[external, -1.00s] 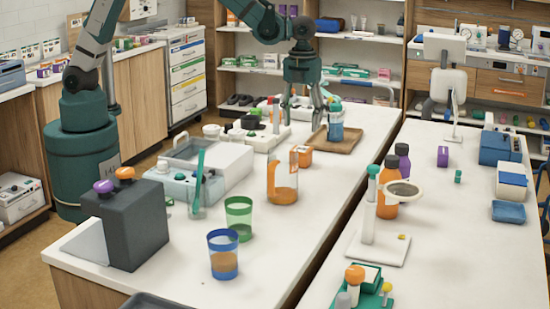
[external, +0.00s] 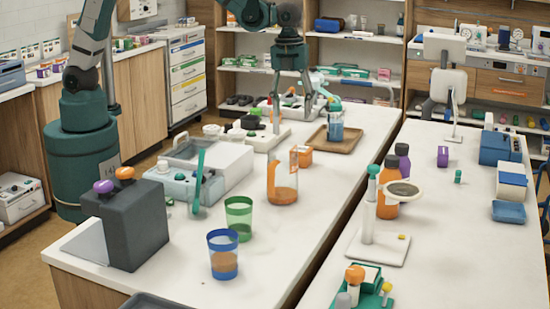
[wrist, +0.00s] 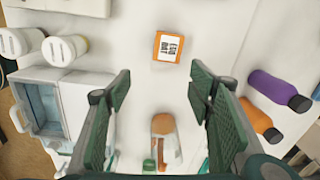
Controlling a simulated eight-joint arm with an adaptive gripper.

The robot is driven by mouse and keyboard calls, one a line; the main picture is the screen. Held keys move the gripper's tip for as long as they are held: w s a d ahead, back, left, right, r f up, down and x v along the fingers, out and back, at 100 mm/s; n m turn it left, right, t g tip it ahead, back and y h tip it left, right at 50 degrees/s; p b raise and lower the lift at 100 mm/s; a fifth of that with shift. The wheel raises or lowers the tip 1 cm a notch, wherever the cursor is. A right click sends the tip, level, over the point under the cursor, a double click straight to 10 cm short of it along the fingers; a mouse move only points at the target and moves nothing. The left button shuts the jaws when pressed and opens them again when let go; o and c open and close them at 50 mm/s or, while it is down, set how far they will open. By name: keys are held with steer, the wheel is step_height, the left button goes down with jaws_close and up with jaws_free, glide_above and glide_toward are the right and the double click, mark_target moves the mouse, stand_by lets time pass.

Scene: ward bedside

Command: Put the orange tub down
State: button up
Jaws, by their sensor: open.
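The orange tub (external: 305,156) is a small, box-like orange piece standing on the white table, behind the jug with orange liquid. In the wrist view it shows from above as an orange square (wrist: 169,47) with a white label bearing a dark printed code. My gripper (external: 292,114) is above the far part of the table, pointing down, apart from the tub. In the wrist view its two fingers (wrist: 160,88) are spread wide with nothing between them. The tub lies beyond the fingertips there.
The jug (external: 283,182) stands just in front of the tub. A wooden tray (external: 349,146) with a blue container is to its right rear. A white lidded case (external: 222,166) is to the left. Green (external: 238,218) and blue (external: 223,255) cups stand nearer. Bare tabletop lies right of the jug.

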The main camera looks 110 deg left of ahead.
steer(key=s+d+r+n+t, duration=0.2)
steer(key=s+d+r+n, duration=0.25)
steer(key=s+r, duration=0.25)
steer(key=s+d+r+n+t, duration=0.1)
steer(key=s+d+r+n, duration=0.2)
steer(key=s+d+r, duration=0.3)
steer(key=s+d+n+t, duration=0.1)
steer(key=s+d+n, duration=0.2)
steer(key=s, duration=0.7)
steer(key=s+d+r+n+t, duration=0.1)
steer(key=s+d+n, duration=0.3)
steer(key=s, duration=0.6)
steer(key=shift+n+t, duration=0.8)
steer(key=shift+n, duration=0.15)
steer(key=shift+f, duration=0.15)
steer(key=shift+f+b, duration=1.9)
steer(key=shift+b, duration=0.15)
